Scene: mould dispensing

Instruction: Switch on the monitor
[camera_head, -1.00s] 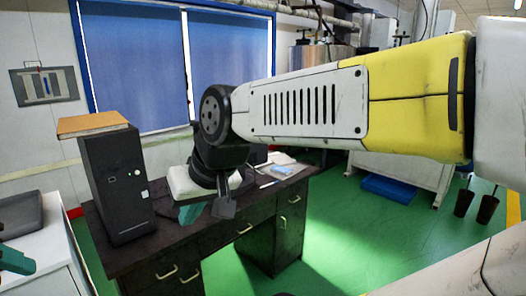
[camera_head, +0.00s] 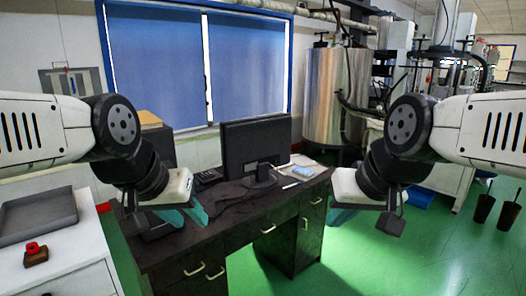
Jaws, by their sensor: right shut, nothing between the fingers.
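The monitor (camera_head: 250,143) stands on the dark desk (camera_head: 225,237). Its panel is dark, with no picture or lit lamp visible. A dark computer tower (camera_head: 160,143) stands left of it, mostly hidden behind my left arm, so its front cannot be seen. My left gripper (camera_head: 196,214) hangs in front of the desk's left part, left of the monitor and apart from it; its teal fingers show, but their gap is unclear. My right gripper (camera_head: 338,219) is shut and empty, to the right of the monitor by the desk's right end.
A keyboard or dark cable area lies on the desk, unclear. Papers (camera_head: 302,162) lie right of the monitor. A white cabinet (camera_head: 65,265) at left bears a grey tray (camera_head: 38,217) and a small red-topped object (camera_head: 35,255).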

